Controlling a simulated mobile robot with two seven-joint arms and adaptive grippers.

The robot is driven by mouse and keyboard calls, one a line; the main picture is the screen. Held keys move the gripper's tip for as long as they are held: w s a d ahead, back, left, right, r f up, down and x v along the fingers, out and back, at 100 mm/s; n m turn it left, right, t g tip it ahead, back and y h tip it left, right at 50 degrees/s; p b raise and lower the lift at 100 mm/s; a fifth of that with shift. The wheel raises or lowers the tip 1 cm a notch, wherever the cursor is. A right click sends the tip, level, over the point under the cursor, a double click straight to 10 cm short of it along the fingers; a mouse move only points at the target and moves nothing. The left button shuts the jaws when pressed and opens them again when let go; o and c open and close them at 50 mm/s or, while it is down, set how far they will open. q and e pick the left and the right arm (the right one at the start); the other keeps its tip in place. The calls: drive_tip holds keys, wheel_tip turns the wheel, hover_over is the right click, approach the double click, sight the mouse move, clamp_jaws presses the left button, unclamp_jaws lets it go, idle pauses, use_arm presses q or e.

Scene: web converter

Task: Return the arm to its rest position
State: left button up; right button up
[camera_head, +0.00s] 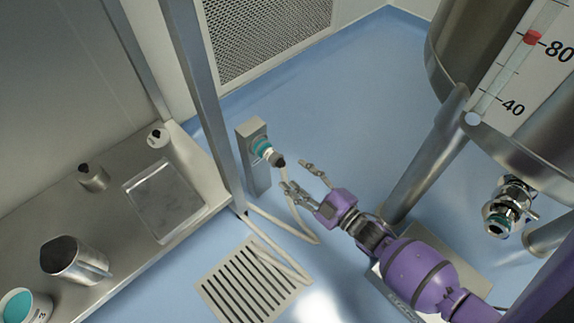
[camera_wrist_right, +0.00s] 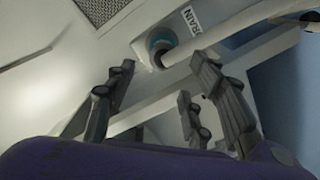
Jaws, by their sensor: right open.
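My right arm, purple, reaches in from the lower right in the head view. The fingers look apart from the hose. My left gripper is not in view.
A pale hose (camera_head: 290,215) runs down to a floor drain grate (camera_head: 250,283). A steel bench (camera_head: 130,255) with a jug (camera_head: 72,260) and a tray (camera_head: 165,200) stands left. A steel tank (camera_head: 450,50) with legs stands right. Blue floor (camera_head: 350,100) is clear behind the gripper.

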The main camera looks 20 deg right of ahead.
drive_tip(key=shift+v, duration=0.9)
